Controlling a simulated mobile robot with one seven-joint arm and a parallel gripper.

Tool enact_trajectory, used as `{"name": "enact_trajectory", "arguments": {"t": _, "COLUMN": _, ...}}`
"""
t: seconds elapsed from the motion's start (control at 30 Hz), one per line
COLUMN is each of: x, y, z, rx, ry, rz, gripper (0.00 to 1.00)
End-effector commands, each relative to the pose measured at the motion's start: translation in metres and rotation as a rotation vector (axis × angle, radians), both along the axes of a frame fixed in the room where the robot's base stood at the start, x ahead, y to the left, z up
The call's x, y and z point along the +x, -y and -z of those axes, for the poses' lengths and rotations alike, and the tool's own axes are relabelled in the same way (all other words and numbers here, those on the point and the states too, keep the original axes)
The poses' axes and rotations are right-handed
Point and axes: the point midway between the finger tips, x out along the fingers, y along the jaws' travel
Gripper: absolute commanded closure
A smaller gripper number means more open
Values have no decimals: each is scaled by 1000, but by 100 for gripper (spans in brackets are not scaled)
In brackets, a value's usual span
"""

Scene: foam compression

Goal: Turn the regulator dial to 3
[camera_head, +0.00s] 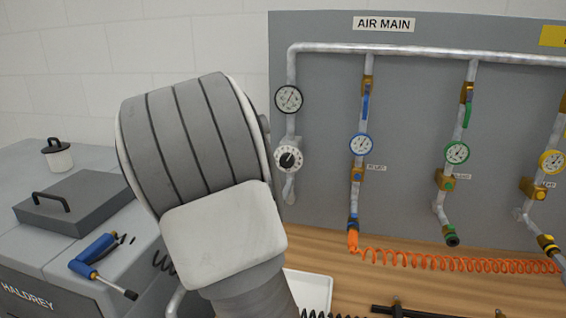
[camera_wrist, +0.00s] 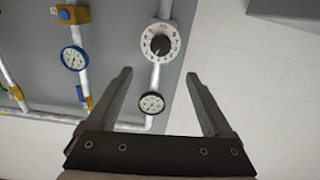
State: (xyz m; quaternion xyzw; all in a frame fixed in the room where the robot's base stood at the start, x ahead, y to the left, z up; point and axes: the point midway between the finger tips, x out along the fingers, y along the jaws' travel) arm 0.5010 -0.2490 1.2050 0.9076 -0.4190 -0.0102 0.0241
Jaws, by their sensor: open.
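The regulator dial (camera_head: 288,159) is a white disc with a black knob, mounted on the left pipe of the grey panel below a black-rimmed gauge (camera_head: 289,98). In the wrist view the dial (camera_wrist: 160,42) appears upside down, with marks around its rim and the black knob at its centre. I cannot read which number it is set to. My gripper (camera_wrist: 158,78) is open and empty in the wrist view. Its fingers point toward the panel, apart from the dial, with the gauge (camera_wrist: 152,103) seen between them. In the head view my arm hides the gripper.
The AIR MAIN panel (camera_head: 330,90) carries several pipes with blue, green and yellow gauges to the dial's right. An orange coiled hose (camera_head: 450,262) runs along the wooden bench (camera_head: 375,285). A blue-handled tool (camera_head: 95,255) lies on the grey machine at left.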

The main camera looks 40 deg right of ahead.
Motion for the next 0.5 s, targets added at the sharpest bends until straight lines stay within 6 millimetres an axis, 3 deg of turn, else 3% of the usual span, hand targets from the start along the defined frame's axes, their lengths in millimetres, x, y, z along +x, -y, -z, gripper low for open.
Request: {"name": "enact_trajectory", "arguments": {"t": 0.5, "x": 70, "y": 84, "z": -1, "rx": -1, "ry": -2, "rz": 2, "gripper": 15}}
